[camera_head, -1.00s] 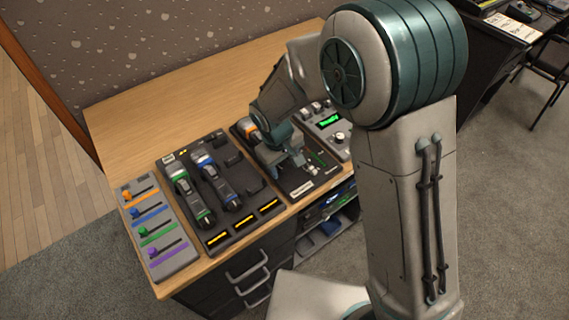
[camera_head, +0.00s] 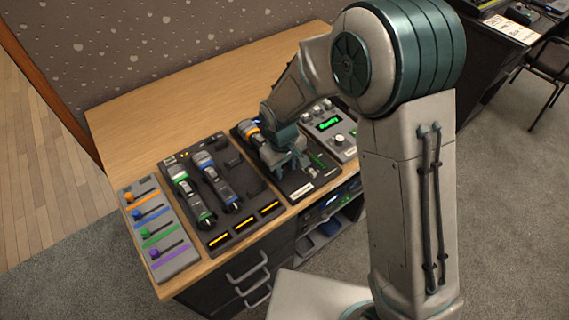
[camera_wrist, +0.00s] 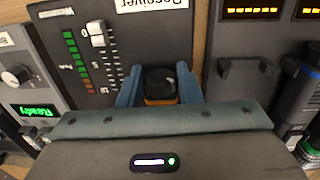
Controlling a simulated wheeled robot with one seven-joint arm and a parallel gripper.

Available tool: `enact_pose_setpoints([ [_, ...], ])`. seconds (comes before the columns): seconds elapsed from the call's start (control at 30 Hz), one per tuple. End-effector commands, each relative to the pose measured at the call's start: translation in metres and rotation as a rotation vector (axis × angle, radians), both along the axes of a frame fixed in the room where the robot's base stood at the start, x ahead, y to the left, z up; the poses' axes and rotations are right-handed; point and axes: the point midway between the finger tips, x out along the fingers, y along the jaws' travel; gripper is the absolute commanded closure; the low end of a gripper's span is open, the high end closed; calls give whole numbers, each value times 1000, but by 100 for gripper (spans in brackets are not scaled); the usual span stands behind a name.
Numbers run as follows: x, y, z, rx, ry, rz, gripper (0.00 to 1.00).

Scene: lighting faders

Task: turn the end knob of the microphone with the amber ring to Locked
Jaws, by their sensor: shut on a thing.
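The microphone with the amber ring (camera_head: 250,129) lies on the dark receiver board (camera_head: 322,180), mostly hidden behind my gripper (camera_head: 292,170) in the head view. In the wrist view its black end knob (camera_wrist: 160,82) sits between the two blue fingers of my gripper (camera_wrist: 159,88). The fingers are shut on the knob from both sides. A bit of amber (camera_wrist: 160,102) shows beside the knob. The rest of the microphone is hidden under my gripper there. I cannot read any Locked mark or the knob's angle.
The green-ringed microphone (camera_head: 190,196) and the blue-ringed microphone (camera_head: 219,183) lie on a tray to the left. A fader panel (camera_head: 160,229) stands further left. A console with a green "Ready" display (camera_head: 328,124) stands to the right. A white slider (camera_wrist: 97,33) is close beside my gripper.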

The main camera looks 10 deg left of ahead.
Motion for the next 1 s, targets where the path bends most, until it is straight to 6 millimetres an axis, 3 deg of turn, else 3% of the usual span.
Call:
enact_pose_setpoints([
  [0.6, 4, -4, 0, 189, 224, -6, 91],
  [1.0, 4, -4, 0, 206, 241, -2, 91],
])
